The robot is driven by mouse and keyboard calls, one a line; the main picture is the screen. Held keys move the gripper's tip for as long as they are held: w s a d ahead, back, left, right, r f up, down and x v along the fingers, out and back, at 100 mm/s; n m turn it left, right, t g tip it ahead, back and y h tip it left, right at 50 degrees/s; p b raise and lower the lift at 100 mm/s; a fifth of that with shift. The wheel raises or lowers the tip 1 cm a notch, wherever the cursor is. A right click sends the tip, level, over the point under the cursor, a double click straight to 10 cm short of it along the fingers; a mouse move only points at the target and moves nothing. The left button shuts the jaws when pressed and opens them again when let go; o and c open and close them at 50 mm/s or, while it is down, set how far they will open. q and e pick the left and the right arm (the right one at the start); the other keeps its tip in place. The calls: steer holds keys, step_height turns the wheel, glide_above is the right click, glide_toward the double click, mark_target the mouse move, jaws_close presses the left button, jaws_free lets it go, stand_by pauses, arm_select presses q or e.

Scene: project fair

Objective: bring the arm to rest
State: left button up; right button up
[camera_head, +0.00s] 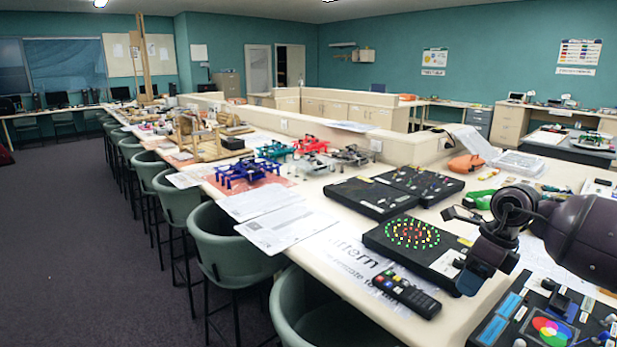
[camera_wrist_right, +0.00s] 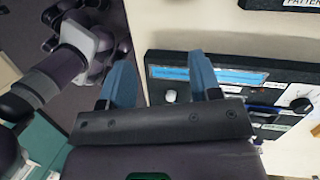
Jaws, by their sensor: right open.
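My right arm (camera_head: 585,235) comes in from the right in the head view, dark purple, bent over the near right end of the long table (camera_head: 375,325). In the right wrist view my right gripper (camera_wrist_right: 162,78) has its two blue fingers spread apart with nothing between them. It is over the edge of a black board (camera_wrist_right: 165,60) with a blue strip and a white knob. Whether the fingers touch the board I cannot tell. My left gripper does not show in the head view.
A black panel with colored dots (camera_head: 412,233), a remote (camera_head: 408,295) and a board with a color disc (camera_head: 552,328) lie near my right arm. Drone frames (camera_head: 247,172) stand farther back. Green chairs (camera_head: 235,250) line the left side; the floor (camera_head: 85,240) beyond is clear.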

steer(key=s+a+f+m+t+y, duration=0.1)
steer(key=s+a+m+t+y, duration=0.2)
steer(key=a+m+t+y, duration=0.5)
steer(key=s+a+m+t+y, duration=0.2)
steer(key=s+a+m+y, duration=0.3)
steer(key=a, duration=0.6)
steer(key=s+d+f+m+t+h, duration=0.25)
steer(key=d+f+m+h, duration=0.45)
steer(key=m, duration=0.5)
steer(key=s+d+f+m+t+h, duration=0.2)
steer(key=s+d+f+m+h, duration=0.3)
steer(key=m+h, duration=0.6)
steer(key=s+d+f+m+g, duration=0.1)
steer(key=s+f+m+g, duration=0.25)
steer(key=s, duration=0.35)
steer(key=s+d+f+m+g+y, duration=0.1)
steer(key=s+f+m+g, duration=0.1)
steer(key=s+g, duration=0.4)
steer(key=s+d+f+m+g, duration=0.1)
steer(key=s+f+m+g, duration=0.2)
steer(key=s, duration=0.6)
steer(key=w+f+t, duration=0.8)
steer(key=f, duration=0.1)
steer(key=shift+t+y, duration=0.4)
